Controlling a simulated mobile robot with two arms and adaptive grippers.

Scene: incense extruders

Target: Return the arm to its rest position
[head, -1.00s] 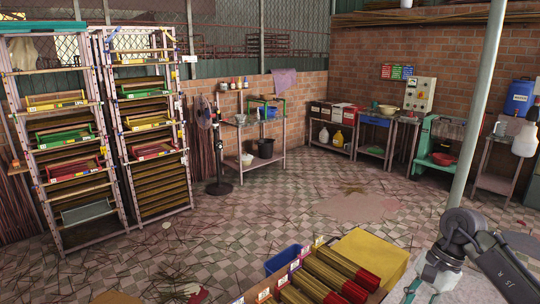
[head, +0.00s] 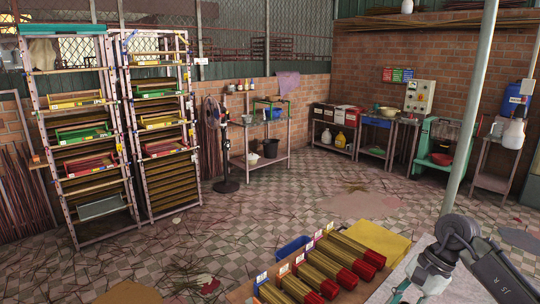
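My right arm comes in at the lower right, and its gripper (head: 402,291) points down to the lower left by the edge of the work table (head: 392,280). Its fingers are small and partly cut off by the bottom edge, so I cannot tell whether they are open or shut. No object shows clearly in it. My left arm and gripper are out of view.
Several red-ended incense bundles (head: 328,266) lie on the table near a yellow sheet (head: 372,243) and a blue bin (head: 293,248). Tray racks (head: 75,150) and a standing fan (head: 227,186) are at left. A grey pole (head: 474,110) stands behind my arm. The middle floor is open.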

